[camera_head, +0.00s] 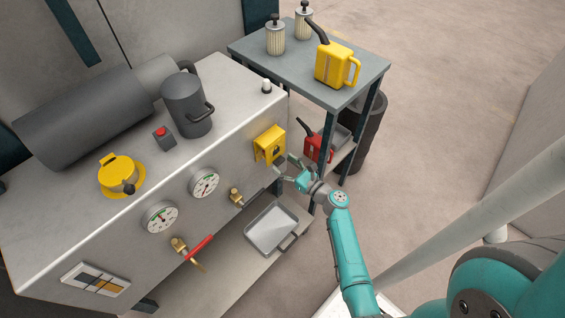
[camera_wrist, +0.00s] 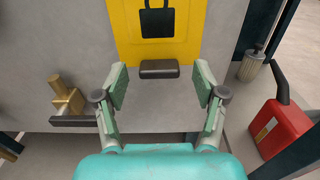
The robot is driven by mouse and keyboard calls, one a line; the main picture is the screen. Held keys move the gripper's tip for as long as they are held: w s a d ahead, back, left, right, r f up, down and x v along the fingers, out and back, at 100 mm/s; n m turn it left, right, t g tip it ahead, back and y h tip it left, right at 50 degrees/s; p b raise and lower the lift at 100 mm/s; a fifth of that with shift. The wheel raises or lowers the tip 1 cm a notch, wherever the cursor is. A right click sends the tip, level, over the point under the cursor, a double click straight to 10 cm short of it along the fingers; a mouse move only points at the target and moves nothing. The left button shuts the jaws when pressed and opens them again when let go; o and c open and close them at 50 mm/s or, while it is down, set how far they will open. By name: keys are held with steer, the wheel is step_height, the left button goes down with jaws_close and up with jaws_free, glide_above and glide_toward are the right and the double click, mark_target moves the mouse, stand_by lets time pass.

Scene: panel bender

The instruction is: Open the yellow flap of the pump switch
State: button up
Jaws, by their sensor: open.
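The yellow flap of the pump switch (camera_head: 269,146) is on the front face of the grey cabinet, near its right end. In the wrist view the yellow flap (camera_wrist: 158,40) is straight ahead, with a dark opening or padlock shape in its middle and a dark lip (camera_wrist: 159,69) at its lower edge. My gripper (camera_head: 288,172) is just in front of and below the switch. In the wrist view my gripper (camera_wrist: 160,86) is open and empty. Its two fingers stand on either side of the dark lip, with no visible contact. The switch behind the flap is hidden.
A brass valve (camera_wrist: 66,100) is left of my gripper. A red can (camera_wrist: 279,128) is at the right, under the side table (camera_head: 362,92). Gauges (camera_head: 205,184) and a red-handled valve (camera_head: 190,248) are further left. A metal tray (camera_head: 271,228) lies below.

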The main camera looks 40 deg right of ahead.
steer(key=shift+w, duration=0.65)
jaws_close()
